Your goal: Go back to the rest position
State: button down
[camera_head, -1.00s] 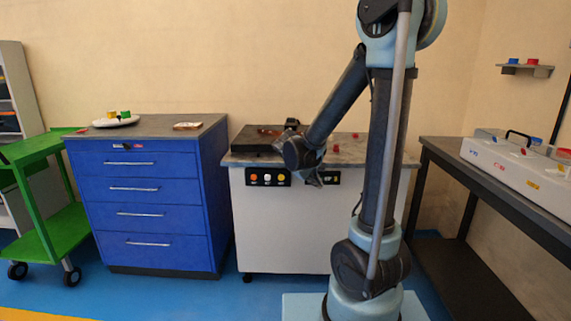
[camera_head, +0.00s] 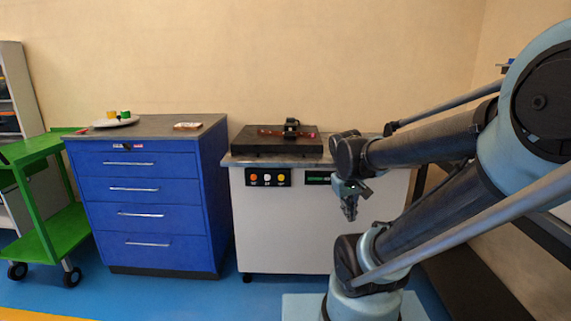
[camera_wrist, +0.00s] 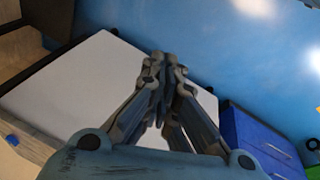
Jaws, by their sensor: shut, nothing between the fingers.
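My gripper (camera_head: 349,212) hangs pointing down in front of the white bender cabinet (camera_head: 290,222) in the head view, apart from it and to the right of its control buttons. In the wrist view my gripper (camera_wrist: 168,62) has its fingertips together, with nothing between them. The busbar bender (camera_head: 280,140), a black plate with a reddish bar and a dark clamp on it, sits on the cabinet top to the left of my gripper. My arm covers the right part of the cabinet top.
A blue drawer cabinet (camera_head: 150,207) stands left of the white cabinet, with a white plate (camera_head: 116,122) of small coloured pieces on top. A green cart (camera_head: 42,198) is at the far left. The blue floor (camera_head: 255,300) in front is clear. My arm hides most of the right bench.

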jog(key=s+a+f+m+y, duration=0.1)
jog(key=s+f+m+y, duration=0.1)
jog(key=s, duration=0.6)
jog(key=shift+f, duration=0.55)
jog(key=shift+w+f, duration=0.2)
jog(key=shift+w, duration=0.3)
